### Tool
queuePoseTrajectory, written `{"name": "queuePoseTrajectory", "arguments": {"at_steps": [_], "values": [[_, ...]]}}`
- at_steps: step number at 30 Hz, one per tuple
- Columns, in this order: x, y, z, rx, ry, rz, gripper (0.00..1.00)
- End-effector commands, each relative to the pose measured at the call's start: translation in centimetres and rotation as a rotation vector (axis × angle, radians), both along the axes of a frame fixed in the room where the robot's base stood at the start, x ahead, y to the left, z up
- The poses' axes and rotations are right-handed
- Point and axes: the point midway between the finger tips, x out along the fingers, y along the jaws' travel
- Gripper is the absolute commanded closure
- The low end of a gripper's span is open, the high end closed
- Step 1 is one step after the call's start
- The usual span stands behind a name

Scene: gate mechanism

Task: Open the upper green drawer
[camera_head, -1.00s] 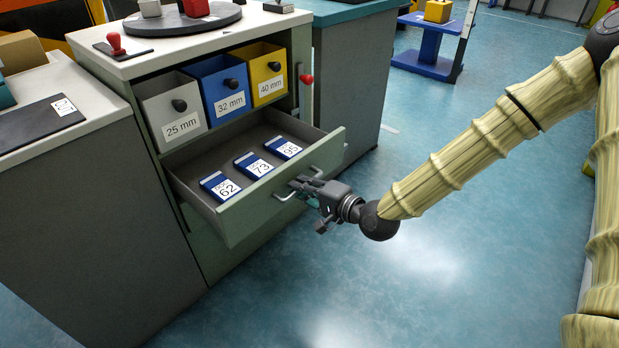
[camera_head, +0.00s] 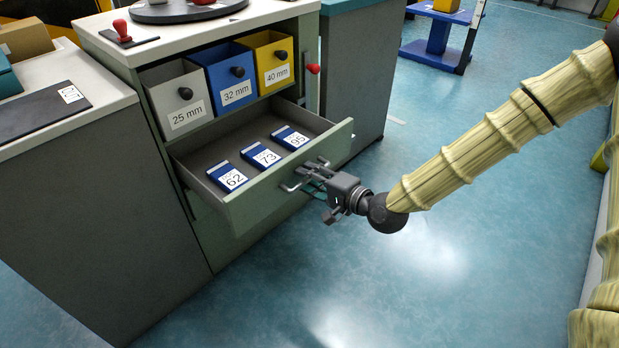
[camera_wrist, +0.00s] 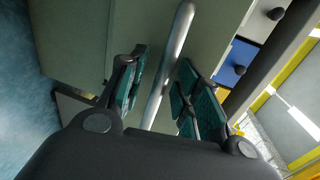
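The upper green drawer (camera_head: 290,190) is pulled well out of the cabinet, and its inside shows. Three blue cards marked 62 (camera_head: 227,177), 73 (camera_head: 261,156) and 95 (camera_head: 290,138) lie in it. A metal bar handle (camera_wrist: 170,65) is on its front. My gripper (camera_head: 312,178) is at this handle. In the wrist view my gripper (camera_wrist: 168,95) has its green-padded fingers on either side of the bar, with visible gaps, so it looks open around the handle. The far end of the bar is partly hidden by the gripper's body.
Grey (camera_head: 176,100), blue (camera_head: 228,76) and yellow (camera_head: 270,62) bins sit on the shelf above the drawer. A red knob (camera_head: 313,69) is at the cabinet's right edge. The floor (camera_head: 440,250) in front and to the right is clear.

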Motion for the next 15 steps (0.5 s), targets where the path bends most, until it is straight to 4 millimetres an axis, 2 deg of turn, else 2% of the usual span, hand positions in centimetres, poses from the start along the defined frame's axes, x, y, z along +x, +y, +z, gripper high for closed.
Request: {"name": "queuePoseTrajectory", "arguments": {"at_steps": [5,15], "values": [[-1.0,-1.1,0.3,0.001,0.001,-0.001,0.67],[-4.4,-4.4,1.3,0.002,0.000,-0.002,0.67]]}}
